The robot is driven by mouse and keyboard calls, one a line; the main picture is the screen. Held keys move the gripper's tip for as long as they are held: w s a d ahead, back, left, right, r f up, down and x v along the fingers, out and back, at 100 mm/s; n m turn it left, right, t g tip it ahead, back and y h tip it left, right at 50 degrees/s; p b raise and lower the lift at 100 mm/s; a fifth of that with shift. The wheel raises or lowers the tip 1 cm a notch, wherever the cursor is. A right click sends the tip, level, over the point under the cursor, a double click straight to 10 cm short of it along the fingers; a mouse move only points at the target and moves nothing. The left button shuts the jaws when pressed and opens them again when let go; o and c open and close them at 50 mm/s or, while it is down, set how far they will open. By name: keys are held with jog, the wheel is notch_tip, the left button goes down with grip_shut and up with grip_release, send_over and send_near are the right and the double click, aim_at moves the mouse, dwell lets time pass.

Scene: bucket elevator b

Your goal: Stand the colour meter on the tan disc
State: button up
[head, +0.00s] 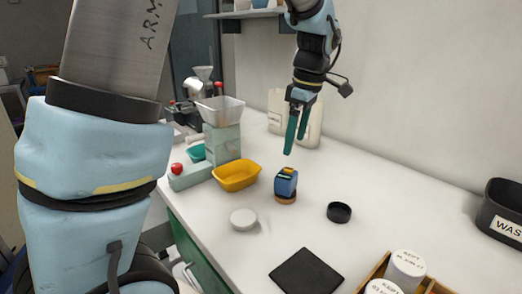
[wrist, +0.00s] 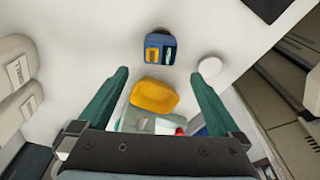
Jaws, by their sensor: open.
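The colour meter (head: 287,181) is a small blue block with a yellow patch on top. In the head view it stands upright on the tan disc (head: 286,199), whose orange-brown rim shows beneath it. The fingers also frame the wrist view (wrist: 159,75).
A yellow bowl (head: 237,176) stands left of the meter. A white disc (head: 243,219), a black round dish (head: 339,212) and a black mat (head: 306,271) lie nearer. A hopper machine (head: 221,130) stands behind the bowl. A waste bin (head: 503,213) is far right.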

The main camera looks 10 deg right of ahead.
jog(key=s+a+f+m, duration=0.1)
jog(key=a+f+m, duration=0.2)
jog(key=a, duration=0.6)
jog(key=s+a+f+m+h, duration=0.1)
jog(key=a+m, duration=0.3)
jog(key=a, duration=0.6)
jog(key=s+a+f+m, duration=0.2)
jog(key=a+f+m, duration=0.2)
jog(key=a, duration=0.5)
jog(key=shift+a+f+h, duration=0.15)
jog(key=shift+f+h, duration=0.15)
jog(key=shift+f, duration=0.05)
